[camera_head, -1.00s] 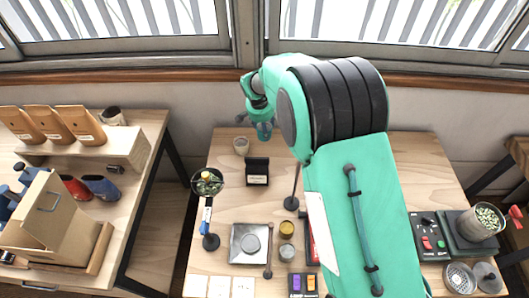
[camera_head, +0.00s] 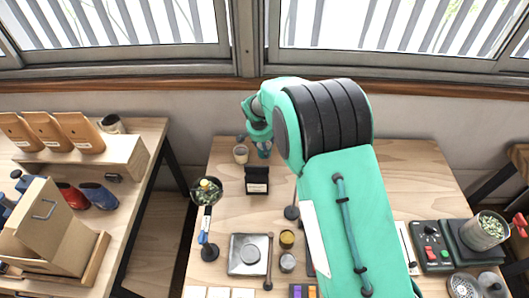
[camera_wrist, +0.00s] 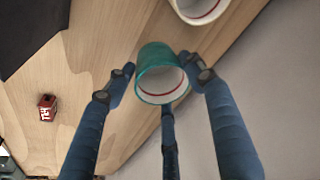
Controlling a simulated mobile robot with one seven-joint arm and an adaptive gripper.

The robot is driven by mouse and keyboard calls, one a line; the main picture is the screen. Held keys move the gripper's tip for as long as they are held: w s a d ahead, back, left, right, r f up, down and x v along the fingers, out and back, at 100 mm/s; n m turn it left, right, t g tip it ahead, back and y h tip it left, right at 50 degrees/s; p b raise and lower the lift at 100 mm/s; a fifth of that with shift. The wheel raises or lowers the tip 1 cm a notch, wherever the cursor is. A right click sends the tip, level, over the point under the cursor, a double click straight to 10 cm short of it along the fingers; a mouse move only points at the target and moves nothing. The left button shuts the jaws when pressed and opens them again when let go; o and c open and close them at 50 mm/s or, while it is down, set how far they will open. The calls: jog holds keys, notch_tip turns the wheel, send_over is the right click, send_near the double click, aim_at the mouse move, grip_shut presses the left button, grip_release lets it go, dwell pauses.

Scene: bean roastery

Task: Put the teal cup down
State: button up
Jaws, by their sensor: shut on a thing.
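In the head view my gripper (camera_head: 264,149) is low over the back left part of the table, and the teal cup is hard to make out there. The cup is close above the wooden table (camera_head: 400,160) or on it; I cannot tell whether it touches.
A pale cup (camera_head: 241,153) stands just left of my gripper, close to the teal cup in the wrist view (camera_wrist: 199,9). A black box (camera_head: 257,180) stands in front. The table's back edge and the wall are near. The table to the right behind my arm is clear.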

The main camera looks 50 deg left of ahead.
jog(key=shift+f, duration=0.1)
jog(key=shift+f+b, duration=0.45)
jog(key=shift+f, duration=1.35)
jog(key=shift+f, duration=0.15)
jog(key=o, duration=1.2)
jog(key=p+v, duration=0.2)
jog(key=v, duration=1)
jog(key=shift+p, duration=0.35)
